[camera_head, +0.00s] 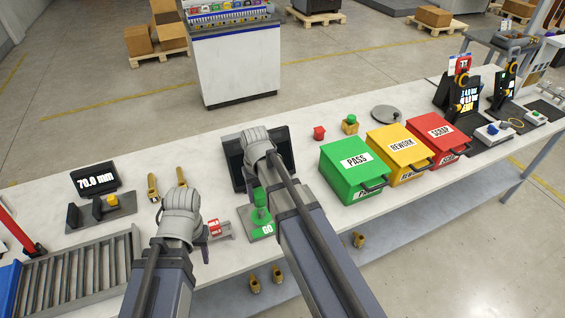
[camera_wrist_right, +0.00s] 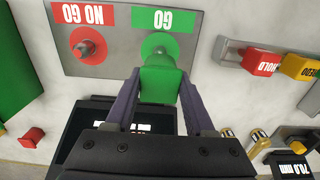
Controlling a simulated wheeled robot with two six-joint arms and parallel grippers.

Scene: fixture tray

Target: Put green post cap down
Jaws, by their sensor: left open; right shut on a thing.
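The green post cap (camera_wrist_right: 160,82) is between the fingers of my right gripper (camera_wrist_right: 160,95), which is shut on it. In the right wrist view it overlaps the round green GO post (camera_wrist_right: 158,46) on the grey gauge plate (camera_wrist_right: 118,62); I cannot tell whether they touch. In the head view the green cap and post (camera_head: 261,207) show partly beside my right arm, over the GO label (camera_head: 267,229). My left gripper (camera_head: 190,235) is open and empty at the front of the bench, left of the plate.
The plate also has a red NO GO post (camera_wrist_right: 90,48). A red HOLD block (camera_wrist_right: 262,62) sits beside the plate. Green PASS (camera_head: 352,172), yellow REWORK (camera_head: 398,150) and red SCRAP (camera_head: 438,135) bins stand right. Brass fittings (camera_head: 153,187) and a 70.0 mm display (camera_head: 94,181) are left.

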